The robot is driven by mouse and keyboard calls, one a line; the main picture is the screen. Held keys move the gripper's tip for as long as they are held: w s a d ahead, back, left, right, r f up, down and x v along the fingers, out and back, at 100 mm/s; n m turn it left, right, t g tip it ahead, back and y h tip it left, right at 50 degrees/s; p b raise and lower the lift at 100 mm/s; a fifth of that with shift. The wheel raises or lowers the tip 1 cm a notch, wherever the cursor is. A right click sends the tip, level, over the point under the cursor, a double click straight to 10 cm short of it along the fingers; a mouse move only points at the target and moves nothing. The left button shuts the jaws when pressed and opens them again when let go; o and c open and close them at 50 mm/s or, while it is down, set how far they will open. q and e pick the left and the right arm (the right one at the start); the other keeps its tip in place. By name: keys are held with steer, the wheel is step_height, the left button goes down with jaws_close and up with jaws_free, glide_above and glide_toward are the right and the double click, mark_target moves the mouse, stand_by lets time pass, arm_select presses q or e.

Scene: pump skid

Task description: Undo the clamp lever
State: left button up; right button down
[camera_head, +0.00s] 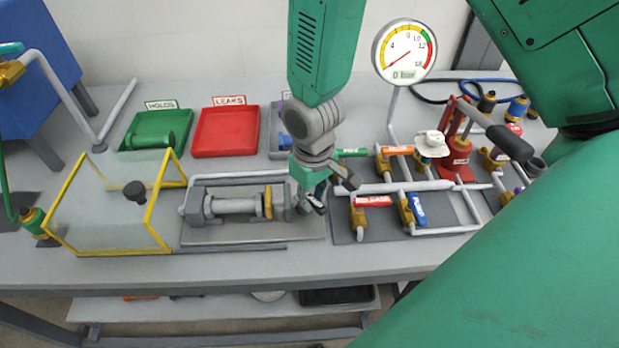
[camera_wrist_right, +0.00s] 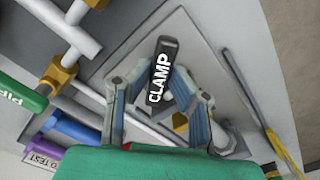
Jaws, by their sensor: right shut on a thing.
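The clamp lever (camera_wrist_right: 165,62) is a dark handle marked CLAMP in the right wrist view. My right gripper (camera_wrist_right: 163,85) is shut on it, with a blue-grey finger on either side of the handle. In the head view my right gripper (camera_head: 322,198) is at the right end of the test fixture, which holds a grey cylinder (camera_head: 236,206) with a brass-coloured ring (camera_head: 268,203). The gripper and wrist hide the lever there. My left gripper is not in view.
A yellow-framed clear guard (camera_head: 160,190) stands left of the fixture. Green (camera_head: 172,122) and red (camera_head: 225,133) trays lie behind. Pipes with a red-handled valve (camera_head: 373,201) and a blue-handled valve (camera_head: 418,208) are close on the right. A gauge (camera_head: 404,52) reads 0 bar.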

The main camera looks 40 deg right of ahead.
steer(key=n+p, duration=0.1)
steer(key=n, duration=0.1)
steer(key=n+p, duration=0.1)
steer(key=d+n+p, duration=0.1)
steer(key=n, duration=0.1)
steer(key=shift+w+r+n, duration=0.1)
steer(key=shift+w+n, duration=0.2)
steer(key=shift+w, duration=0.1)
steer(key=n, duration=0.1)
steer(key=n+p, duration=0.1)
steer(key=n, duration=0.1)
steer(key=n+p, duration=0.1)
steer(key=shift+w+d+n, duration=0.35)
steer(key=shift+w+n, duration=0.05)
steer(key=shift+n, duration=0.3)
steer(key=c, duration=1.7)
jaws_free()
steer(key=shift+c, duration=0.2)
steer(key=shift+w+f, duration=0.15)
steer(key=shift+f, duration=0.05)
